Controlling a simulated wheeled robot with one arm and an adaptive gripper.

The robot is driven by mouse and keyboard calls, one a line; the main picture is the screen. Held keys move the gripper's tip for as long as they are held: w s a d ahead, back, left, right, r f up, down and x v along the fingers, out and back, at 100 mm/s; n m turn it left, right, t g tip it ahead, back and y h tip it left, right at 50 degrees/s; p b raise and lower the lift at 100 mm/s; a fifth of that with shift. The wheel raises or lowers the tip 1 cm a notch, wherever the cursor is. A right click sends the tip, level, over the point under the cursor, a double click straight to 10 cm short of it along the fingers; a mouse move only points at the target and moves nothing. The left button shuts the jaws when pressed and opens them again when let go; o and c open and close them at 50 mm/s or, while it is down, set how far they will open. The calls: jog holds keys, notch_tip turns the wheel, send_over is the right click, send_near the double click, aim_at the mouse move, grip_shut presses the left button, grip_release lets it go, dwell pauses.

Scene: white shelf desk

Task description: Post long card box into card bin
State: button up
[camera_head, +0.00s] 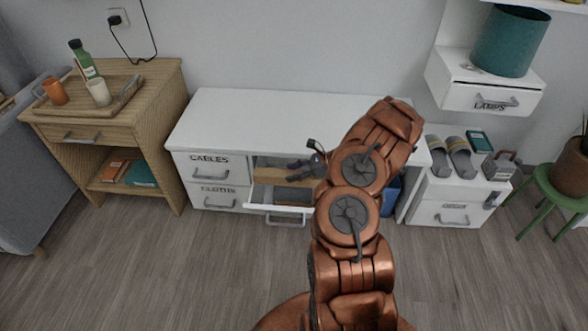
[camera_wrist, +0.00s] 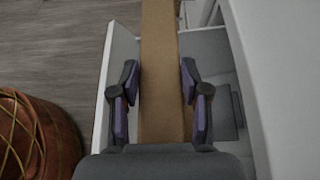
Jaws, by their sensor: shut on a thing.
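A long brown card box (camera_head: 268,174) is held over an open white drawer (camera_head: 265,195) in the desk's front. In the wrist view the card box (camera_wrist: 161,60) runs straight away between the fingers and past the top edge. My gripper (camera_head: 301,170) is shut on it, with one finger on each long side; it also shows in the wrist view (camera_wrist: 161,90). The drawer's wall (camera_wrist: 121,50) shows beside and below the box. I cannot tell which container is the card bin. My arm hides part of the desk.
Drawers labelled CABLES (camera_head: 209,164) and another below are closed. A blue object (camera_head: 391,194) stands under the desk, partly behind my arm. A teal pot (camera_head: 510,42) stands on the right shelf. A wooden side table (camera_head: 110,125) is at left. Floor in front is clear.

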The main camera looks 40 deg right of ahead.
jog(key=shift+f+b, duration=1.1)
jog(key=shift+f, duration=1.5)
jog(key=o, duration=1.2)
jog(key=v, duration=1.2)
